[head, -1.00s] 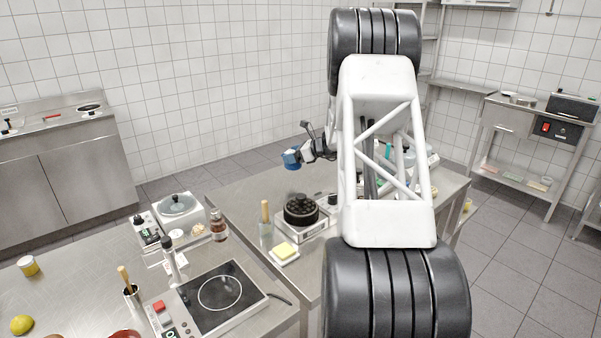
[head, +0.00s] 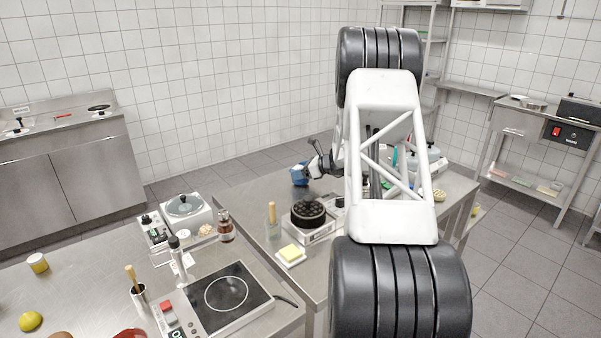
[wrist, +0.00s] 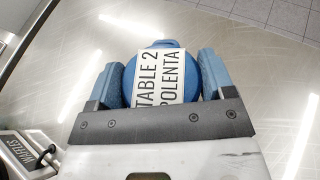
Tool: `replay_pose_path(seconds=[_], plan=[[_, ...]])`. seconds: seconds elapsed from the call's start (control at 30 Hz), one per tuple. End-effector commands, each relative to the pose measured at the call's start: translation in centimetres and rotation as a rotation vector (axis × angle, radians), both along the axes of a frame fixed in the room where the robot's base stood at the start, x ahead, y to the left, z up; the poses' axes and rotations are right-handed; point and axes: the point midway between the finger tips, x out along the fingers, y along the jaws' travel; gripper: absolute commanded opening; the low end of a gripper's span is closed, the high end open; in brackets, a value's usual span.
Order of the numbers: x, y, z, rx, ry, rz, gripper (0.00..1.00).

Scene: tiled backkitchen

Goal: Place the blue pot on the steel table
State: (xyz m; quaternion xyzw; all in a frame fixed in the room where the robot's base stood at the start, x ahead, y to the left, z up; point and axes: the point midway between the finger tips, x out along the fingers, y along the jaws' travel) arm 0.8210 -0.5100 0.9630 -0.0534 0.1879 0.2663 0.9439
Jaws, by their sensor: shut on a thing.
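The blue pot (head: 299,174) is at the far side of the steel table (head: 247,196), low at its surface; I cannot tell whether it touches. In the wrist view the blue pot (wrist: 208,72) sits between the two blue fingers of my gripper (wrist: 162,80), with the steel surface (wrist: 250,60) below. A white label on it reads "TABLE 2 POLENTA". My gripper (head: 309,172) is shut on the pot in the head view. My arm hides part of the table on the right.
An induction plate (head: 228,295) is on the left-hand counter. The table is clear left of the pot.

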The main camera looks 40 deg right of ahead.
Motion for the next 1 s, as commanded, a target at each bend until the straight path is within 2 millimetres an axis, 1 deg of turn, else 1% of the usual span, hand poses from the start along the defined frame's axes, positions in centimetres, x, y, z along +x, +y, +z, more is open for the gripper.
replay_pose_path(seconds=[0.1,0.5,0.53,0.67,0.7,1.0], plan=[[0.02,-0.01,-0.37,0.000,0.000,0.000,0.42],[0.01,-0.01,-0.70,0.001,0.000,0.000,0.42],[0.00,0.01,-0.75,0.001,0.000,0.000,0.78],[0.00,0.01,-0.73,0.001,0.000,0.000,0.98],[-0.01,0.00,-0.72,0.001,0.000,0.000,1.00],[0.00,0.00,-0.49,0.000,0.000,0.000,1.00]])
